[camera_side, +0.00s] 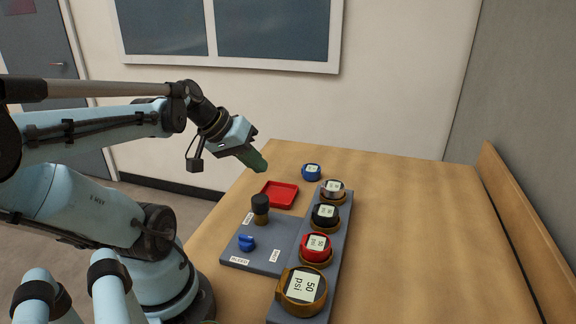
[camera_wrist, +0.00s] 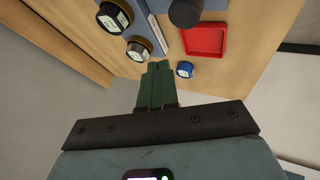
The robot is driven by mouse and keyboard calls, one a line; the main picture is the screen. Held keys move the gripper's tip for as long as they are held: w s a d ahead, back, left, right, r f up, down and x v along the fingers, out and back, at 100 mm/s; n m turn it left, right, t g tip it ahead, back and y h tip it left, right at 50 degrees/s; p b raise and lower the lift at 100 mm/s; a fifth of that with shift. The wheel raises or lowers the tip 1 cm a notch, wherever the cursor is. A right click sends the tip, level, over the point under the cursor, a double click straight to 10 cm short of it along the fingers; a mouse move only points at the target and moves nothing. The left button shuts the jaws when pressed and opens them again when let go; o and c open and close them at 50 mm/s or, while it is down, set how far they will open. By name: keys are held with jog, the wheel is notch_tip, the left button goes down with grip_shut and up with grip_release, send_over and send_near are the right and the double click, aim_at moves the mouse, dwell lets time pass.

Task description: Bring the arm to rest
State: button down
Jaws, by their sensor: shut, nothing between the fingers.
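My gripper (camera_side: 262,166) is raised in the air above the far left part of the table, beyond the red tray in the side view. It is shut, with the green fingers together and nothing held. In the wrist view the shut fingers (camera_wrist: 157,68) point toward the table, with the small blue gauge (camera_wrist: 185,69) just right of their tips. The gripper looks clear of the table and of every object.
A grey panel (camera_side: 262,262) carries a black knob (camera_side: 260,208) and a blue knob (camera_side: 246,242). A grey rail bears several gauges, including a red one (camera_side: 316,247). A red tray (camera_side: 280,194) and blue gauge (camera_side: 311,172) stand behind. The table's right side is clear before a wooden ledge (camera_side: 520,215).

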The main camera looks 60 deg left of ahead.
jog(key=w+d+m, duration=0.2)
jog(key=d+m, duration=0.2)
jog(key=d, duration=0.3)
jog(key=w+d+f+m, duration=0.1)
jog(key=w+d+m, duration=0.2)
jog(key=d, duration=0.4)
jog(key=shift+w+d+f+m+y, duration=0.2)
jog(key=shift+w+m+y, duration=0.1)
jog(key=shift+m, duration=0.2)
jog(key=shift+s+a, duration=0.1)
jog(key=shift+a, duration=0.05)
dwell(2.3)
jog(key=s+a+r+n, duration=0.2)
jog(key=a+n, duration=0.2)
jog(key=a, duration=0.3)
jog(key=s+a+r+n, duration=0.3)
jog(key=a+n, duration=0.1)
jog(key=a, duration=0.3)
jog(key=shift+s, duration=0.2)
jog(key=shift+a, duration=0.1)
